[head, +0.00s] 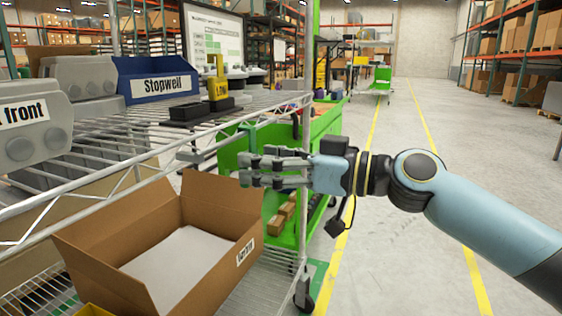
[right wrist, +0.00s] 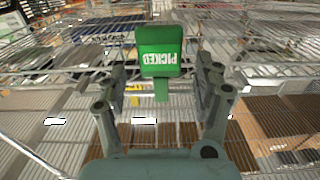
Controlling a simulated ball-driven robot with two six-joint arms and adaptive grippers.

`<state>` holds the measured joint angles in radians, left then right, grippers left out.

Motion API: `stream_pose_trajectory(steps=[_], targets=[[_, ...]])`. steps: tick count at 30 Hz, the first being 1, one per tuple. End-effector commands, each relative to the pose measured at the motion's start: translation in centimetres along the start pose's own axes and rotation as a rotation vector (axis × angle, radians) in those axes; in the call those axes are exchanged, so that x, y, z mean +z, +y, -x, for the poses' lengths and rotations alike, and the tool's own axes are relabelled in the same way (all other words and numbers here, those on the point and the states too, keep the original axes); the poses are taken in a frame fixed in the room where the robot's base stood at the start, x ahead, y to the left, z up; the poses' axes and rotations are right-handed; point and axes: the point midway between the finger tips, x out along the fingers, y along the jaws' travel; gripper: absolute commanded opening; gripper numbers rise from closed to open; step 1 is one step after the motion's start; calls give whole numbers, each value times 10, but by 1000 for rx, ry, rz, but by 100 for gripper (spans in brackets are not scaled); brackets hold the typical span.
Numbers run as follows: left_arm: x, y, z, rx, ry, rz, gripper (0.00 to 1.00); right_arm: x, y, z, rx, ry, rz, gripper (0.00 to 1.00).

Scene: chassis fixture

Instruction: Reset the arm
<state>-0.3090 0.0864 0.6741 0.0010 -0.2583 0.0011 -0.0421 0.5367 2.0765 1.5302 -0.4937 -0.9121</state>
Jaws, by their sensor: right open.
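My right gripper (head: 247,168) reaches in from the right over the front edge of the wire shelf, its fingers pointing left. In the right wrist view its two fingers (right wrist: 161,85) stand apart. In the head view a green piece (head: 247,135) stands at the shelf edge just above the fingers. My left gripper is out of view.
The wire shelf (head: 120,140) holds a blue Stopwell bin (head: 157,82), grey parts (head: 35,120) and a yellow-and-black item (head: 217,85). An open cardboard box (head: 215,220) lies below the gripper. A green cart (head: 325,125) stands behind. The aisle at right is clear.

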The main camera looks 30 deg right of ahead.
Motion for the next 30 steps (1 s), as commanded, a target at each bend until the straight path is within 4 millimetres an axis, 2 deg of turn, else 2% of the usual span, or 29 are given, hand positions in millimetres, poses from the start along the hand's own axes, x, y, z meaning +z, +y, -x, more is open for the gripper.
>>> stream_pose_trajectory(steps=[3,9,17,20,21,23,26,30], targets=[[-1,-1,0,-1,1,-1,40,2,0,20,-2,-8,2,68],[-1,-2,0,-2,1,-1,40,1,-1,38,-2,-2,1,68],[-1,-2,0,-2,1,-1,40,0,0,43,1,-1,-2,68],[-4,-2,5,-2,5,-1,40,-3,-3,43,9,10,-24,68],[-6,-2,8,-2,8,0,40,2,-1,43,28,12,-53,68],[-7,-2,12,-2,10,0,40,28,13,46,83,-19,-79,68],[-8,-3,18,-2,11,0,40,91,38,59,191,-121,-94,68],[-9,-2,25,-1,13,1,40,204,55,94,337,-323,-143,68]])
